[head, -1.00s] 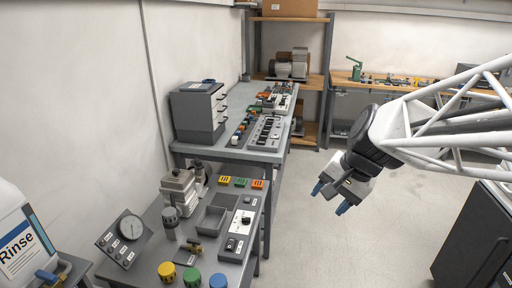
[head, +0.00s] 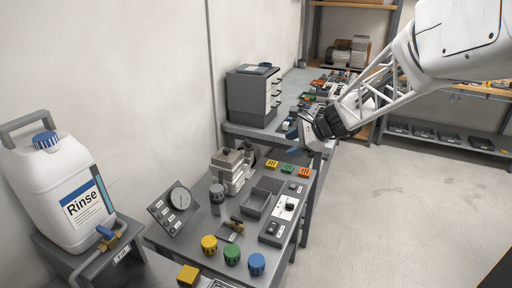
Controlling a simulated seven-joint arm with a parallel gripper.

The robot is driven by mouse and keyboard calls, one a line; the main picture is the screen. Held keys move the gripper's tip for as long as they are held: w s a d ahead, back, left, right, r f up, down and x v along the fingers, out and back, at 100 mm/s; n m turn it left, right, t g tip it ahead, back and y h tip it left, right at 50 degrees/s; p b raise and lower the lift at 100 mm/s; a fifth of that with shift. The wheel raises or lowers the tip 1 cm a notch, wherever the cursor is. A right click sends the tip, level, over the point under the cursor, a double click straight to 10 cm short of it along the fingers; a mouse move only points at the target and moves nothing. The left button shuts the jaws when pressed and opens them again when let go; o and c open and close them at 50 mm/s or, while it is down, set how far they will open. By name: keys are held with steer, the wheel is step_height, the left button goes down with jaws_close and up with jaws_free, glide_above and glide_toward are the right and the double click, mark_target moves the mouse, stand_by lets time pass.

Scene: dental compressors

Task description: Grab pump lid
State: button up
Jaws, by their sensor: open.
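A grey metal pump (head: 228,172) stands on the near workbench (head: 168,246), towards the wall. A small grey cylinder with a dark top (head: 217,197) stands in front of it. I cannot make out for certain which part is the pump lid. Yellow (head: 209,244), green (head: 232,255) and blue (head: 257,264) ribbed round caps sit in a row at the bench's near side. My gripper (head: 291,131), with blue fingertips, is in the air above and beyond the pump, to its right. It is open and touches nothing on the near bench.
A grey tray (head: 262,197), a switch panel (head: 284,216) and a gauge panel (head: 174,206) share the bench. A large white Rinse jug (head: 62,190) stands at the left. A drawer cabinet (head: 254,96) stands on the farther bench. The floor (head: 400,200) at right is clear.

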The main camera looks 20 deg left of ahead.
steer(key=w+a+f+m+y, duration=0.25)
steer(key=w+a+f, duration=0.25)
steer(key=a, duration=0.5)
steer(key=m, duration=0.4)
glide_toward(228, 149)
steer(key=a+f, duration=0.1)
steer(key=f, duration=0.1)
steer(key=shift+s+a+r+y, duration=0.1)
steer(key=shift+s+a+y, duration=0.15)
steer(key=shift+y, duration=0.3)
steer(key=shift+x, duration=0.9)
steer(key=shift+a, duration=0.35)
steer(key=shift+f, duration=0.2)
steer(key=shift+w+x, duration=0.1)
steer(key=shift+x, duration=1.2)
steer(key=shift+w+x, duration=0.15)
steer(key=shift+x, duration=1.1)
steer(key=shift+r, duration=0.1)
